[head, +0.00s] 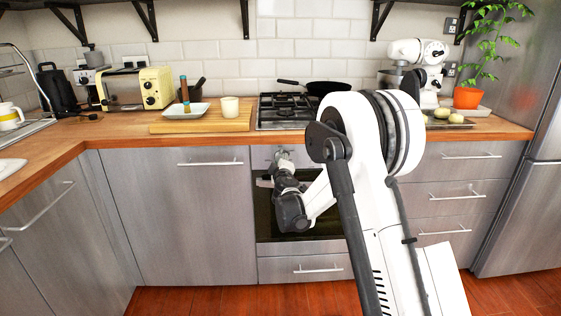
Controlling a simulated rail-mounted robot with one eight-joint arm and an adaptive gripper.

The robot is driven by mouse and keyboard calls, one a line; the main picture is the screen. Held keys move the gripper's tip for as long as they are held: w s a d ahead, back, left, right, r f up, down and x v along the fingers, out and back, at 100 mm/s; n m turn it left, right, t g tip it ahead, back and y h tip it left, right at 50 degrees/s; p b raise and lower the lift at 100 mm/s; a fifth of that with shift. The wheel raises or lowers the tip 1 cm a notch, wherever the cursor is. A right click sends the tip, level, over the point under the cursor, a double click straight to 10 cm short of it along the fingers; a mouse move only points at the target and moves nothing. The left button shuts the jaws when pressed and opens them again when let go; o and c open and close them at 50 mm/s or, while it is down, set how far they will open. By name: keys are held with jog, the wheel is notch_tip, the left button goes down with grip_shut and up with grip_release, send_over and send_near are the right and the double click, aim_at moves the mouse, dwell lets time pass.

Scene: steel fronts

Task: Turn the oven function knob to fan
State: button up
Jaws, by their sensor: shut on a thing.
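The oven (262,215) is built into the steel fronts below the hob, with a dark glass door and a steel control panel (258,153) above it. My arm reaches in from the right, across the oven front. My gripper (281,156) is at the left part of the control panel, shut on a knob there. The fingers cover the knob, so its pointer and the fan mark cannot be read. My arm hides the right part of the panel and the oven door.
A gas hob (283,109) with a black pan (326,88) is above the oven. A wooden board (201,122) with a dish and a cup lies to its left. A drawer (301,269) is below the oven. The floor in front is clear at the left.

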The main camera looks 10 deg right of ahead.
jog(key=shift+m, duration=1.5)
jog(key=o, duration=1.2)
jog(key=shift+c, duration=0.2)
jog(key=shift+s, duration=0.1)
jog(key=s+a, duration=0.1)
jog(key=s, duration=1)
jog(key=shift+s+a+r, duration=0.25)
jog(key=shift+s+a, duration=0.05)
jog(key=shift+s, duration=0.05)
